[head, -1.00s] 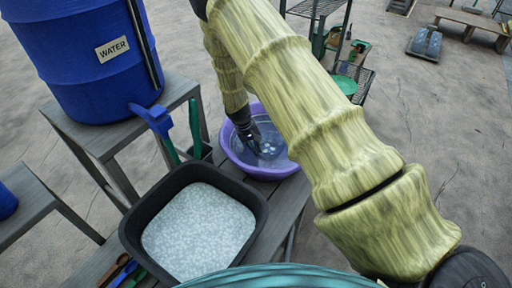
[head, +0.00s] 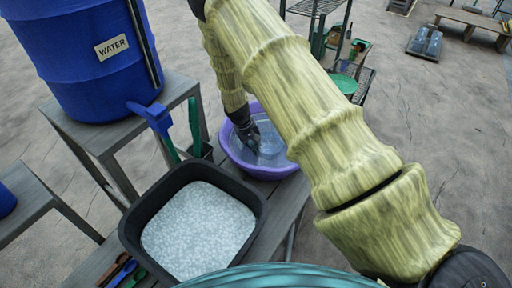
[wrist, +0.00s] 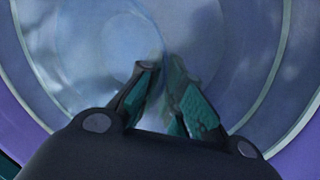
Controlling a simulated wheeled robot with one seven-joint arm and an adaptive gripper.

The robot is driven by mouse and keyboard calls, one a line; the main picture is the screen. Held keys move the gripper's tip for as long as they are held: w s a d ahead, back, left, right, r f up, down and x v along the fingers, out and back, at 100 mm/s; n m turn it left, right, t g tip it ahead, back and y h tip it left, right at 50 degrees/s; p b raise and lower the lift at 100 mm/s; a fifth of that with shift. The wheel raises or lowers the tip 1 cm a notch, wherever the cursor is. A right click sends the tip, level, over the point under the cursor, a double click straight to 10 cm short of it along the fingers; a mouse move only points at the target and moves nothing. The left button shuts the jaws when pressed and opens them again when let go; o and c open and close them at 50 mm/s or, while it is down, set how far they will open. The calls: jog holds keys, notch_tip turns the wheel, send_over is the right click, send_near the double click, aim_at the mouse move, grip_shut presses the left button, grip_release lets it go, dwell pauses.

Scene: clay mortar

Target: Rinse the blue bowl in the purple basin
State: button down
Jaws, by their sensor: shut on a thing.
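The purple basin (head: 233,160) stands on the dark bench behind the black tub and holds clear water. My gripper (head: 253,143) reaches down into it, partly hidden by my own arm. In the wrist view my gripper (wrist: 162,70) has its two green-and-black fingers close together, shut on the edge of the blue bowl (wrist: 95,45). The bowl looks pale and translucent, and its edge passes between the fingertips. The basin's purple wall (wrist: 20,128) shows around the lower corners. In the head view the bowl is hard to separate from the water.
A black tub (head: 135,235) with a pale speckled content sits in front of the basin. A blue water barrel (head: 85,75) with a tap (head: 152,117) stands on a stool at left. Several tools (head: 122,270) lie at the bench's near left. A metal rack stands behind my arm.

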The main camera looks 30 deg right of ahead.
jog(key=shift+w+a, duration=0.3)
jog(key=shift+a, duration=0.2)
jog(key=shift+s+d, duration=0.3)
jog(key=shift+d, duration=0.3)
jog(key=shift+s+d, duration=0.3)
jog(key=shift+d, duration=0.3)
jog(key=shift+w+a+b, duration=0.2)
jog(key=shift+w+a, duration=0.1)
jog(key=shift+a, duration=0.3)
jog(key=shift+w+a+b, duration=0.15)
jog(key=shift+w+a, duration=0.15)
jog(key=shift+a, duration=0.3)
jog(key=shift+s+d, duration=0.3)
jog(key=shift+d, duration=0.35)
notch_tip(320, 180, up, 16)
jog(key=p, duration=0.8)
dwell(0.5)
dwell(1.0)
